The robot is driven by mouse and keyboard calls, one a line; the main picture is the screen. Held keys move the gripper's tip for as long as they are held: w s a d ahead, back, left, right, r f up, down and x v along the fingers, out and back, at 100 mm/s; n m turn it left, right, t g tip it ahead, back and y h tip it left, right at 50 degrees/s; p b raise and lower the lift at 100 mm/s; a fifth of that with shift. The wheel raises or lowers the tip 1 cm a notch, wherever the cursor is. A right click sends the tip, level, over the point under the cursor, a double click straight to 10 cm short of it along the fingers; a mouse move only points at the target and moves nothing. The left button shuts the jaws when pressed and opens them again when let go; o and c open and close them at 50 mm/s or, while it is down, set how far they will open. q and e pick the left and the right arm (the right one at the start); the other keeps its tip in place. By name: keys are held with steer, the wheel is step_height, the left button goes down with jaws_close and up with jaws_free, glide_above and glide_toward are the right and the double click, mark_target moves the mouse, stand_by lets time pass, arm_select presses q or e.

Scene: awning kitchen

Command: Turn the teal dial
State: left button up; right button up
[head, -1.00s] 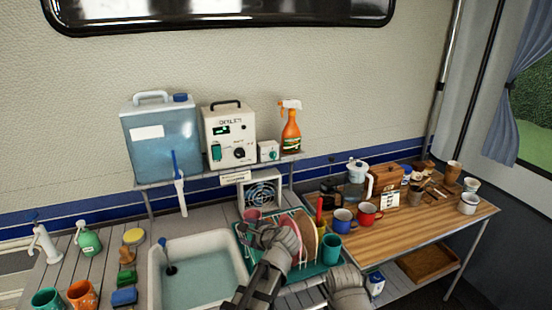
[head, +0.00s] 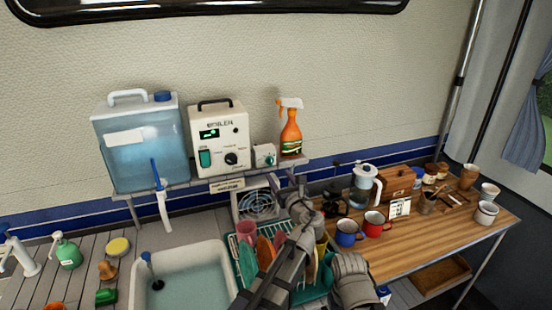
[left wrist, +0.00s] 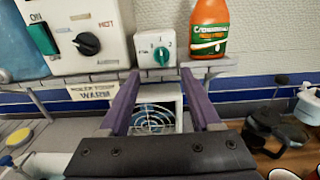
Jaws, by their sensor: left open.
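The teal dial (head: 268,160) is a small round knob on the front of a small white box (head: 264,151) on the shelf, right of the white boiler. In the left wrist view the teal dial (left wrist: 161,56) sits ahead, with numbers around it. My left gripper (head: 295,182) is open and empty, below and right of the dial in the head view. In the left wrist view its two purple fingers (left wrist: 159,82) point toward the dial from below, one to each side of it. I see a gap between fingers and dial. My right gripper's fingers do not show.
The white boiler (head: 219,130) with a black knob (head: 231,158) stands left of the box. An orange spray bottle (head: 290,130) stands close on its right. A blue water container (head: 138,145) is farther left. A dish rack (head: 245,262) with plates lies below my left arm.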

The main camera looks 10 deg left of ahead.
mark_target(272, 163)
arm_select(q)
steer(key=x, duration=0.8)
steer(key=shift+r, duration=0.1)
jaws_close()
stand_by(0.6)
